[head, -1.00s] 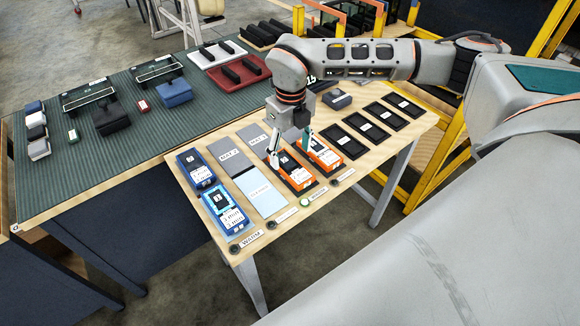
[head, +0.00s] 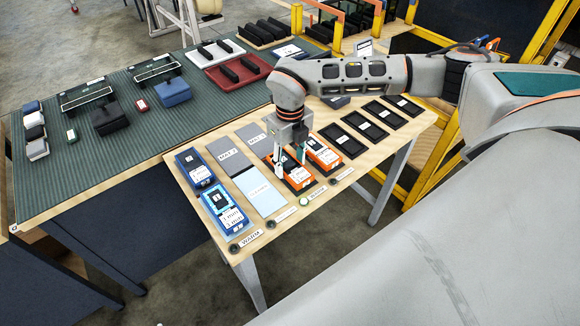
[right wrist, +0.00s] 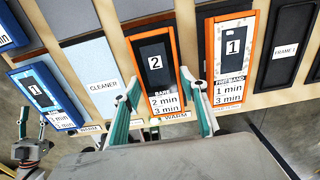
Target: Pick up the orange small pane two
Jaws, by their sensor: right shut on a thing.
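The orange small pane two (right wrist: 157,52) is an orange-edged block with a dark top, a white "2" label and "2 min, 3 min" text. It also shows in the head view (head: 297,178), partly hidden by my right gripper. My right gripper (right wrist: 160,82) points down and is shut on this pane, one teal finger along each long side. The pane appears still at its place on the table. A second orange pane, labelled "1" (right wrist: 232,52), lies just right of it. A small part of what looks like my left gripper (right wrist: 32,125) shows at the lower left; its jaws are unclear.
Two blue panes (head: 222,208) lie at the left of the wooden table, beside the pale cleaner mat (head: 263,194). Grey mats and dark frame trays (head: 371,125) are nearby. The green-topped bench (head: 60,190) stands at the left.

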